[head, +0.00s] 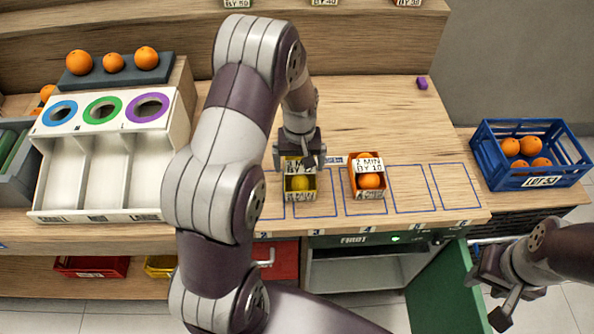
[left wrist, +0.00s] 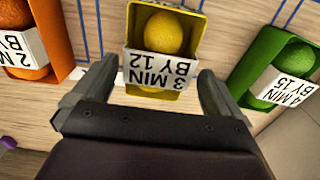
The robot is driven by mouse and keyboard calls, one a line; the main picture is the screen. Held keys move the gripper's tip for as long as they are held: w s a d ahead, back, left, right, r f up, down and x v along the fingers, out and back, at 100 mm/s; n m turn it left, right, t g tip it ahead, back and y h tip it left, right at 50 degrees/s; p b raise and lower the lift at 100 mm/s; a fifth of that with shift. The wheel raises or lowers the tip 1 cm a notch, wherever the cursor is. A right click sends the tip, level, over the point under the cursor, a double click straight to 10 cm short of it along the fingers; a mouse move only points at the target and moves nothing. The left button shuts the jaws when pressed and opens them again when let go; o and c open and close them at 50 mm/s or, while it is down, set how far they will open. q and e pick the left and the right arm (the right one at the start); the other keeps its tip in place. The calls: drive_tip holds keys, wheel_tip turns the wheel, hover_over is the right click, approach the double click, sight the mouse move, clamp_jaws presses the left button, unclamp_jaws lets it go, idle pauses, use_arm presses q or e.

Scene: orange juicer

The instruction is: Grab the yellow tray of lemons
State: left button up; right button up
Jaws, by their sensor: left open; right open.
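The yellow tray (head: 300,209) holds lemons (head: 299,183) and sits on the wooden counter. Its label reads "3 MIN BY 12" in the left wrist view (left wrist: 160,67), where one lemon (left wrist: 167,32) shows clearly and another is partly hidden by the label. My left gripper (head: 299,160) is open at the far end of the tray. In the left wrist view its fingers (left wrist: 156,80) stand on either side of the tray's near end; I cannot tell if they touch it. My right gripper (head: 488,300) is open and empty at the lower right, away from the trays.
An orange tray (head: 367,194) stands close to the right of the yellow one. A green tray (left wrist: 247,80) of limes stands on its other side, hidden by my arm in the head view. A white sorting bin (head: 107,216) is at left, a blue crate (head: 483,162) at right.

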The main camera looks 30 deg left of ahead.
sight(302, 171)
use_arm(q)
drive_tip(key=f, duration=0.1)
drive_tip(key=s+d+f+p, duration=0.1)
drive_tip(key=shift+d+f, duration=0.1)
drive_tip(key=shift+f, duration=0.25)
drive_tip(key=shift+w+a+f, duration=0.15)
drive_tip(key=shift+a+f, duration=0.05)
drive_tip(key=shift+f, duration=0.45)
drive_tip(key=shift+w+a+f, duration=0.15)
drive_tip(key=shift+a+f, duration=0.05)
drive_tip(key=shift+f, duration=0.4)
drive_tip(key=shift+a, duration=0.1)
drive_tip(key=shift+s, duration=0.1)
drive_tip(key=shift+d+r, duration=0.1)
drive_tip(key=shift+d, duration=0.1)
drive_tip(key=c, duration=0.4)
drive_tip(key=shift+d, duration=0.1)
drive_tip(key=c, duration=0.5)
use_arm(e)
drive_tip(key=shift+w+d+r, duration=0.1)
drive_tip(key=shift+d+r, duration=0.2)
drive_tip(key=shift+r, duration=0.15)
